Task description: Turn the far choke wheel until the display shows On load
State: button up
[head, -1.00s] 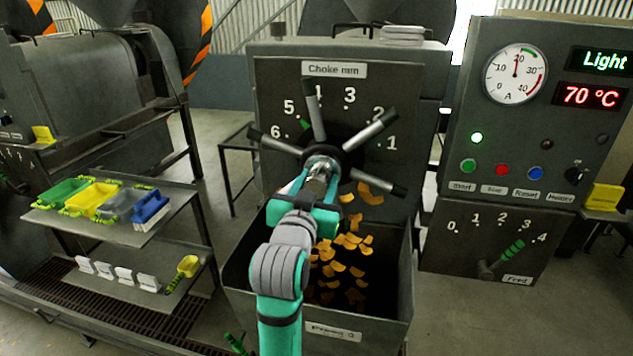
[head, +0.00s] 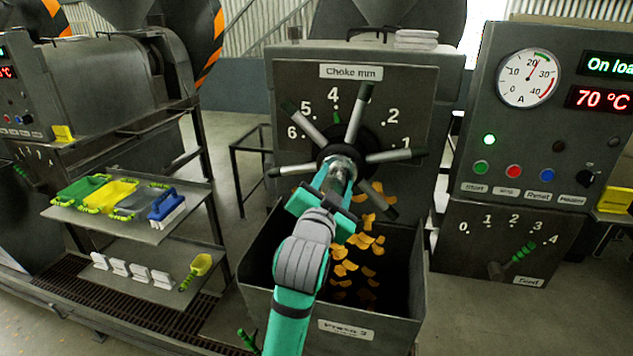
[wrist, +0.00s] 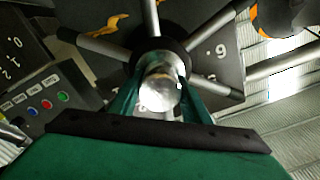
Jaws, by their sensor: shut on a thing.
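The choke wheel (head: 318,138) has several grey spokes with black tips around a dark hub. It stands in front of a panel labelled Choke mm (head: 351,72); a green mark shows just under the 4. My gripper (head: 339,176) is shut on the wheel's silvery hub knob, and the knob also shows in the wrist view (wrist: 160,92) between the two green fingers. The display (head: 608,65) at the upper right reads "On loa", its end cut off by the picture edge. The ammeter (head: 528,76) needle points just past 20.
Orange flakes fall into the open bin (head: 372,331) below the wheel. A shelf (head: 160,232) at the left holds green, yellow and grey trays and a blue brush. A control box (head: 530,170) with buttons and a feed lever stands at the right.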

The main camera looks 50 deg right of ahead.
jog(key=shift+w+a, duration=0.15)
jog(key=shift+w, duration=0.15)
jog(key=o, duration=1.5)
jog(key=shift+s, duration=0.1)
jog(key=shift+a, duration=0.25)
jog(key=v, duration=1)
jog(key=shift+s, duration=0.25)
jog(key=shift+w+a+f, duration=0.1)
